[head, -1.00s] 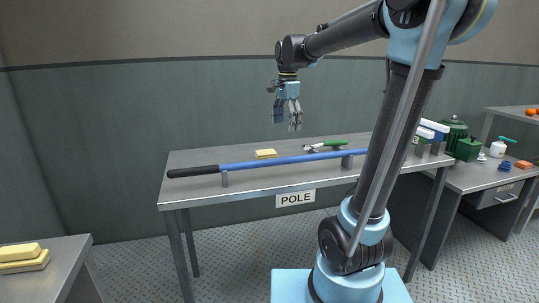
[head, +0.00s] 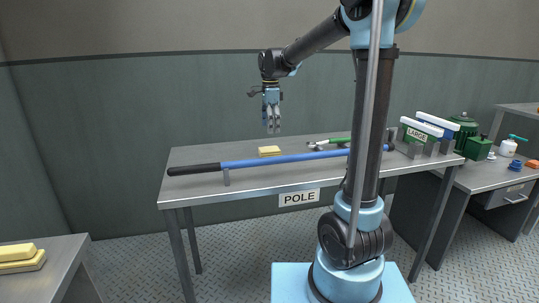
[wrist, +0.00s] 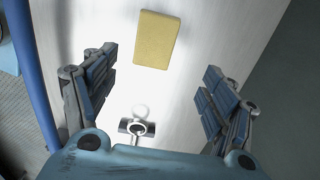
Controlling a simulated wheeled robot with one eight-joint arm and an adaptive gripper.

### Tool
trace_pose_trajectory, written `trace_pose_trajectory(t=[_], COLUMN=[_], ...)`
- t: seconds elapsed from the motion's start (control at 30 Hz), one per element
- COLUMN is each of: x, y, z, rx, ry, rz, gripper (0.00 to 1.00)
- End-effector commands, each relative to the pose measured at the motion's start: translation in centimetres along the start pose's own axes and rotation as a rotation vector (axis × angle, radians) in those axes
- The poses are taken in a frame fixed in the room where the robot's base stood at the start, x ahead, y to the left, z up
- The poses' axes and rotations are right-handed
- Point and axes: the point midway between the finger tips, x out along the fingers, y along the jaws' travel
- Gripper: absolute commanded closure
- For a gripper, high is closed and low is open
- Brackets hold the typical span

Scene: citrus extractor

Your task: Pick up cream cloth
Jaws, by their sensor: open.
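The cream cloth (head: 269,151) is a small, flat, pale yellow block lying on the grey workbench (head: 196,154) behind the blue pole. In the wrist view the cloth (wrist: 157,40) shows near the top middle, beyond the fingertips. My gripper (head: 272,130) hangs fingers down above the bench, close to over the cloth, with a gap of air below it. In the wrist view my gripper (wrist: 160,62) has its fingers spread wide with nothing between them.
A blue pole (head: 290,157) with a black grip lies along the bench front, over a POLE label (head: 299,198). A green-handled tool (head: 330,142) lies right of the cloth. Similar yellow pieces (head: 18,258) lie on the left table.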

Motion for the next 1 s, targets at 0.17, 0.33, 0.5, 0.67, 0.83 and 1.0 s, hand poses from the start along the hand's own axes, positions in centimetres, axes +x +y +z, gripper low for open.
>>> trace_pose_trajectory(t=[0.17, 0.33, 0.5, 0.67, 0.83, 1.0], x=[2.8, 4.2, 5.0, 7.0, 8.9, 9.7], y=[0.0, 0.1, 0.2, 0.7, 0.8, 0.8], z=[-0.1, -0.1, 0.0, 0.3, 0.4, 0.4], rx=[0.001, 0.0, 0.0, -0.001, 0.0, 0.0], ry=[0.0, 0.0, 0.0, 0.0, 0.0, 0.0], rz=[0.0, 0.0, 0.0, 0.0, 0.0, 0.0], gripper=[0.22, 0.22, 0.22, 0.22, 0.22, 0.22])
